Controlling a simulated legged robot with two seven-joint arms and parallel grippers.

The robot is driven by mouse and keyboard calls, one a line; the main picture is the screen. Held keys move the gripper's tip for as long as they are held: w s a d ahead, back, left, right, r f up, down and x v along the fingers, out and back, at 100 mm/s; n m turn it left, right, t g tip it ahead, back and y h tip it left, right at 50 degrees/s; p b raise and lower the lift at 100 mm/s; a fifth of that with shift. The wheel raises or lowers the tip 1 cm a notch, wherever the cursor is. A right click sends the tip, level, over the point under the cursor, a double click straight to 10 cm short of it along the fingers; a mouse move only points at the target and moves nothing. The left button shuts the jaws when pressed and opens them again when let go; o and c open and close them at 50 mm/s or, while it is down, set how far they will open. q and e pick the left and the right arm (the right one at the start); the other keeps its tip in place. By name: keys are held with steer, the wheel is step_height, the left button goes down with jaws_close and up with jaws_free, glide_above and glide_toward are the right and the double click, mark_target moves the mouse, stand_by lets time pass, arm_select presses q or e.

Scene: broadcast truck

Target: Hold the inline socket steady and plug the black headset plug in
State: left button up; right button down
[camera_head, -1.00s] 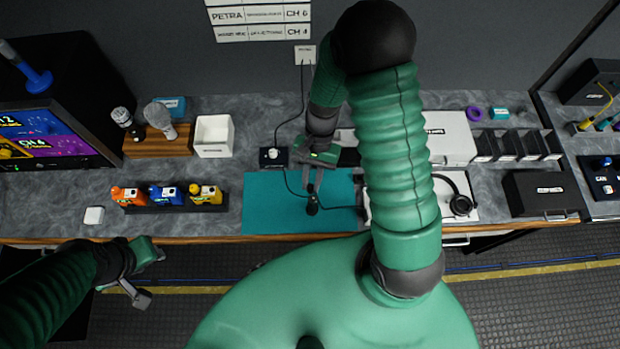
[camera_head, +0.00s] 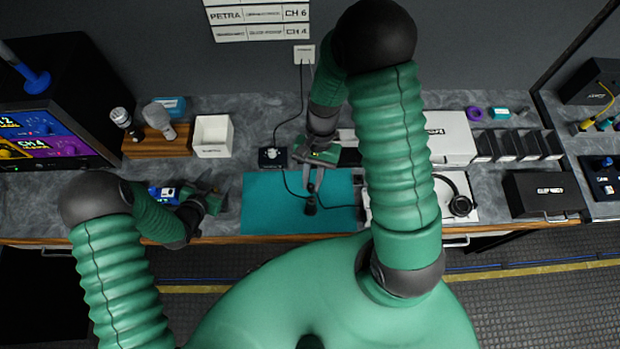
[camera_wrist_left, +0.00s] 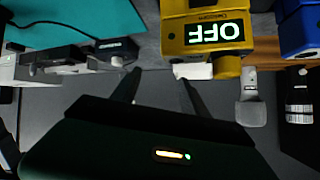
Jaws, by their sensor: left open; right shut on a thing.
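My right gripper (camera_head: 313,186) points down over the teal mat (camera_head: 262,205). It is shut on a small black piece (camera_head: 311,206) at the mat's middle. One black cable reaches this piece from the left and another from the right; I cannot tell socket from plug here. My left gripper (camera_head: 221,194) is open and empty, left of the mat beside the battery-like packs. Its spread fingers also show in the left wrist view (camera_wrist_left: 158,92). The black headset (camera_head: 460,203) lies on a white tray at the right, partly hidden by my right arm.
A yellow pack (camera_wrist_left: 208,30) reading OFF and a blue pack (camera_head: 162,193) are close to my left gripper. A small black box with a knob (camera_head: 272,157) stands behind the mat. A white bin (camera_head: 213,136) and microphones stand behind left. The mat's left part is clear.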

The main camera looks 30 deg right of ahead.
mark_target(308, 209)
arm_select(q)
steer(key=s+d+f+m+h, duration=0.1)
steer(key=s+d+f+h, duration=0.1)
steer(key=s+d+f, duration=0.1)
steer(key=shift+s+d+f+g, duration=0.3)
steer(key=shift+s+d, duration=0.05)
steer(key=shift+d, duration=0.15)
steer(key=s+d+f+h, duration=0.1)
steer(key=s, duration=0.1)
steer(key=s+d+f+m+h, duration=0.1)
steer(key=s+d, duration=0.1)
steer(key=s, duration=0.1)
steer(key=s+d+f+g+h, duration=0.1)
steer(key=s, duration=0.2)
steer(key=shift+s+d+f+m+h, duration=0.2)
steer(key=shift+f+m+h, duration=0.1)
steer(key=shift+f, duration=0.1)
steer(key=s+h, duration=0.1)
steer(key=s, duration=0.2)
steer(key=s+f+h, duration=0.1)
steer(key=s, duration=0.3)
steer(key=s+g+h, duration=0.1)
steer(key=s, duration=0.2)
steer(key=shift+s+d+f+m+h, duration=0.15)
steer(key=shift+s+f+m+h, duration=0.1)
steer(key=shift+s+m+h, duration=0.1)
steer(key=shift+s+d, duration=0.1)
steer(key=shift+s, duration=0.1)
steer(key=x, duration=1.2)
